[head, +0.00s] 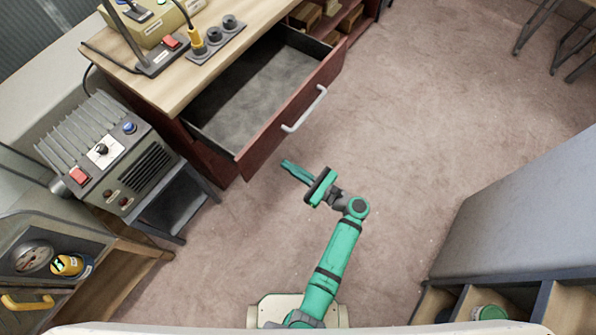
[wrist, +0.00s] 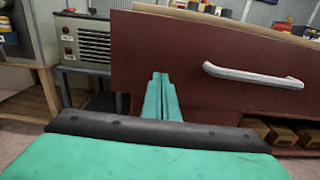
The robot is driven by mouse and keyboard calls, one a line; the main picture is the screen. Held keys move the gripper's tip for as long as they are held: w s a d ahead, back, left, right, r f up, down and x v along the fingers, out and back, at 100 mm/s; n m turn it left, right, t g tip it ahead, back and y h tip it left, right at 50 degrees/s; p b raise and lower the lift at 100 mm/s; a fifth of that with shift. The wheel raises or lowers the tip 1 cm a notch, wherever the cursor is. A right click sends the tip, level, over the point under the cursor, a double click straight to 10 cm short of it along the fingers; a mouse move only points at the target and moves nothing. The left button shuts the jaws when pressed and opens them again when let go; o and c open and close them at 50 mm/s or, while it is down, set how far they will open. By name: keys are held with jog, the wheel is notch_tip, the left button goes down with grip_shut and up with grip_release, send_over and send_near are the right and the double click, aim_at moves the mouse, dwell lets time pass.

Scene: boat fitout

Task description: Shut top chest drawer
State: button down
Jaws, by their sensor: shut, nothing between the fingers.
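The top chest drawer (head: 255,95) is pulled far out from under the wooden bench top, and its inside looks empty. Its dark red front, with a pale bar handle (head: 304,109), faces my gripper. In the wrist view the drawer front (wrist: 165,60) fills much of the picture, with the handle (wrist: 253,75) right of my fingers. My gripper (head: 287,166) is shut and empty, its green fingers pointing toward the lower left part of the drawer front. In the wrist view the fingertips (wrist: 160,78) overlap the front; I cannot tell whether they touch it.
A grey finned machine (head: 110,150) stands on a small stand left of the drawer. Sockets and a yellow plug (head: 197,40) are on the bench top. A grey cabinet (head: 520,200) with open compartments is at right. Carpet (head: 420,110) between is clear.

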aim_at(264, 151)
jog(key=x, duration=0.7)
jog(key=shift+w+a, duration=0.1)
jog(key=shift+a, duration=0.1)
